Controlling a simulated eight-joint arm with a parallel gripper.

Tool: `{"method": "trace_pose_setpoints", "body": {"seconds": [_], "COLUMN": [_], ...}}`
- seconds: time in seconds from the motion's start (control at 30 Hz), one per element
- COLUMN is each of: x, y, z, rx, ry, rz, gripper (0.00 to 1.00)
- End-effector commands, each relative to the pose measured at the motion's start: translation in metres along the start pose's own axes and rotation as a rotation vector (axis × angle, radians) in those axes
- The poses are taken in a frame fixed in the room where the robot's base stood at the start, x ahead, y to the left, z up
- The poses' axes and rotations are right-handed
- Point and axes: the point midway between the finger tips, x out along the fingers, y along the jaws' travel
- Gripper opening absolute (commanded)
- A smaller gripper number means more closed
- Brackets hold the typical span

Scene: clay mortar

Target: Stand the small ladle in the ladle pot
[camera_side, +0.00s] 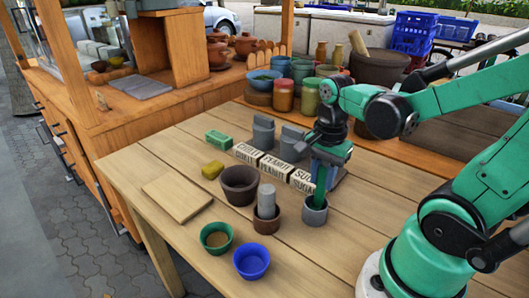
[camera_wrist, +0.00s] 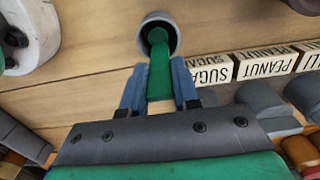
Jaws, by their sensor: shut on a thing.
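The small ladle (camera_side: 320,186) is green, and my gripper (camera_side: 325,160) is shut on its upper part. It hangs about upright, and its lower end is inside the mouth of the grey ladle pot (camera_side: 315,216). In the wrist view the green ladle (camera_wrist: 160,80) runs from between the blue fingers of my gripper (camera_wrist: 160,95) into the round pot (camera_wrist: 174,30). A dark green rounded end shows inside the rim. I cannot tell whether it touches the pot's floor.
Lettered blocks (camera_side: 274,167) and grey holders (camera_side: 290,143) stand close behind the pot. A brown bowl (camera_side: 240,186) and a pestle in a small brown cup (camera_side: 267,203) are to the left. Green (camera_side: 216,238) and blue (camera_side: 251,262) bowls stand in front. The table's near right is clear.

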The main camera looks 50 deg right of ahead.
Motion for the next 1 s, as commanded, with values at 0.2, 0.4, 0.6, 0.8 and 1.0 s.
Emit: {"method": "trace_pose_setpoints", "body": {"seconds": [0.2, 0.4, 0.6, 0.8, 1.0], "x": [0.001, 0.001, 0.001, -0.001, -0.018], "y": [0.000, 0.000, 0.000, 0.000, 0.000], "z": [0.000, 0.000, 0.000, 0.000, 0.000], "rx": [0.000, 0.000, 0.000, 0.000, 0.000], "ry": [0.000, 0.000, 0.000, 0.000, 0.000], "rz": [0.000, 0.000, 0.000, 0.000, 0.000], "gripper": [0.00, 0.54, 0.62, 0.62, 0.62]}}
